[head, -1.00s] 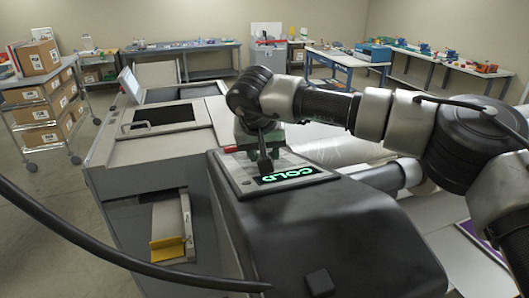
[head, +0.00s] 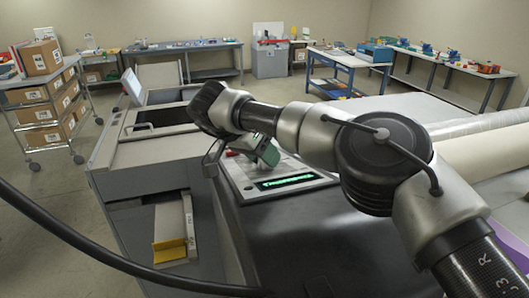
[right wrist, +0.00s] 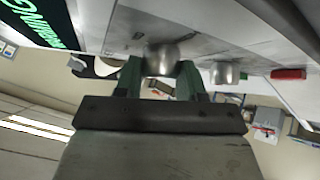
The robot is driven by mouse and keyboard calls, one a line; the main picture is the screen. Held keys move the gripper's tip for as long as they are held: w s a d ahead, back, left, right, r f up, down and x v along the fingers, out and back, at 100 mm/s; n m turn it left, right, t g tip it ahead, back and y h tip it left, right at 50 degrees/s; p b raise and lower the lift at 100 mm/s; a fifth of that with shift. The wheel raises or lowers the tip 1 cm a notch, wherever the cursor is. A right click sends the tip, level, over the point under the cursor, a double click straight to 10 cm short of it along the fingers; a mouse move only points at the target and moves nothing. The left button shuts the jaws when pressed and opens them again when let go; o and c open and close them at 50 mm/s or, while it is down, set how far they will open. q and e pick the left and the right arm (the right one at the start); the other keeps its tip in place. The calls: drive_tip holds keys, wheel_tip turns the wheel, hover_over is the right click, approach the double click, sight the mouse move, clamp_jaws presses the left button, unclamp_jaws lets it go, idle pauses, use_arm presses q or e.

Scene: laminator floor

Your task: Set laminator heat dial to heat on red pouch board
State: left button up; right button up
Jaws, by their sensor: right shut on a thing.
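My right gripper (head: 258,158) reaches down to the laminator's control panel (head: 245,190) in the head view. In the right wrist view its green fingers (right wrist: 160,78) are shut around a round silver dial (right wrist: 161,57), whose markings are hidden. A second silver knob (right wrist: 224,73) stands apart beside it. The panel's dark display (head: 286,182) shows lit green text, hard to read in the head view. The display is cut off in the right wrist view (right wrist: 38,22), where the text looks like "WARMING". I cannot make out a red pouch board. My left gripper is out of view.
A small red part (right wrist: 289,74) sits on the panel beyond the second knob. A shelf cart with boxes (head: 40,105) stands at the left. Workbenches (head: 190,62) line the back. A clear roll of film (head: 480,130) lies at the right.

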drive_tip(key=shift+m+g+h, duration=0.3)
drive_tip(key=shift+m, duration=0.2)
drive_tip(key=o, duration=0.9)
drive_tip(key=shift+a, duration=0.1)
